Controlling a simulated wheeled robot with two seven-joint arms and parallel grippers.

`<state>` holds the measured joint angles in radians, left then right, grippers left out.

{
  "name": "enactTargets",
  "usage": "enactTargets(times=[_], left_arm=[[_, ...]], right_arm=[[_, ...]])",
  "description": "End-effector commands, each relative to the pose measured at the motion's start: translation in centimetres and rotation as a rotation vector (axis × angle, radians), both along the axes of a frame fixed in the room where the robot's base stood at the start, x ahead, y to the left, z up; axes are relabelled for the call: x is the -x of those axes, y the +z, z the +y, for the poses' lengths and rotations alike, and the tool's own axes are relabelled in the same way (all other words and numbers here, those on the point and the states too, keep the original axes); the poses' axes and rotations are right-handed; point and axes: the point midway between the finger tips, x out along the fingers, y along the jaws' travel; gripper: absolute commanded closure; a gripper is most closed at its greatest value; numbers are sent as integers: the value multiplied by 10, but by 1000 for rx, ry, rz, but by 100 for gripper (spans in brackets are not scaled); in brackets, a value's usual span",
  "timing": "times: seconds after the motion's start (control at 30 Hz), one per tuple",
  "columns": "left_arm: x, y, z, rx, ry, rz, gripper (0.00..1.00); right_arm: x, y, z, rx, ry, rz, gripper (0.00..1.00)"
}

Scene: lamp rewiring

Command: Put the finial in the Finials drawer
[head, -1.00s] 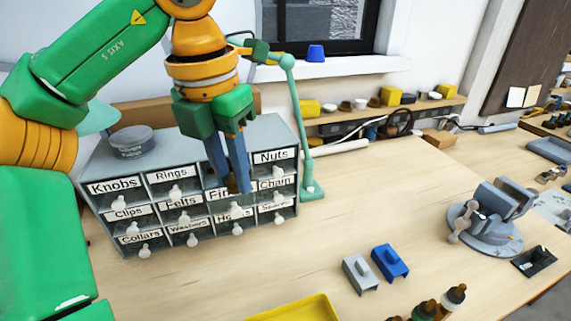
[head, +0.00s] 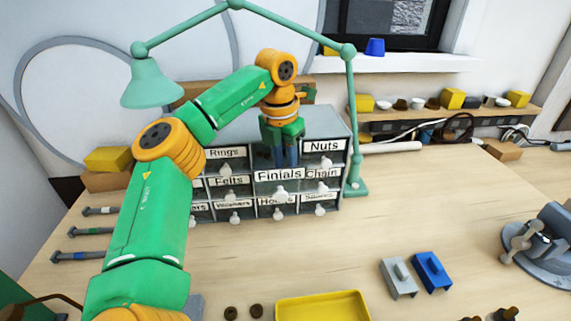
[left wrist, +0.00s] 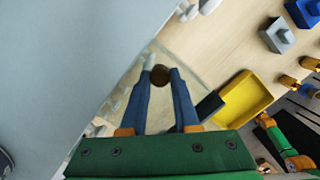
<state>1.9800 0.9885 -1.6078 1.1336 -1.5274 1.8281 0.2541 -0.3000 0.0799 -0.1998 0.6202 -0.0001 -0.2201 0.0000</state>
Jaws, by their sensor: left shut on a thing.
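The small-parts cabinet (head: 345,185) stands at the back of the bench. Its Finials drawer (head: 280,175) is in the middle row, and its label stands forward of its neighbours, so it looks pulled out. My left gripper (head: 286,162) points down just behind that label; its fingertips are partly hidden there. In the left wrist view its blue fingers (left wrist: 160,78) close on a small round brown finial (left wrist: 160,75). I cannot tell if the finial is inside the drawer or above it. What looks like my right gripper (left wrist: 284,141) is partly visible at the right edge; its fingers are unclear.
A yellow tray (head: 322,308) lies at the front, with two brown rings beside it. A grey block (head: 398,278) and a blue block (head: 432,272) stand to the right, near a vise (head: 545,240). The green lamp (head: 352,120) rises beside the cabinet.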

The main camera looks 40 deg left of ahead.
Motion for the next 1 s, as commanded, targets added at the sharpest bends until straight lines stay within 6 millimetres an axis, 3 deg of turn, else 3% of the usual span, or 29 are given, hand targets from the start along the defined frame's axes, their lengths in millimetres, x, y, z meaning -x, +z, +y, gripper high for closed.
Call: enactTargets(times=[0.27, 0.3, 0.33, 0.6, 0.73, 0.93, 1.0], left_arm=[[0, -4, 0, 0, 0, 0, 100], [0, -3, 0, 0, 0, 0, 63], [0, -3, 0, 0, 1, 0, 58], [0, -2, 0, 0, 0, 0, 58], [0, 8, -1, 0, 0, -3, 58], [5, 52, -2, 1, 1, -4, 58], [7, 73, -2, 0, 1, -3, 58]], right_arm=[[0, -3, 0, 0, 0, 0, 50], [0, -2, 0, 0, 0, 0, 50], [0, -2, 0, 0, 0, 0, 50], [0, -2, 0, 0, 0, 0, 50], [0, 0, 0, 0, 0, 0, 50], [0, 3, 0, 0, 0, 0, 50], [0, 13, 0, 0, 0, 0, 50]])
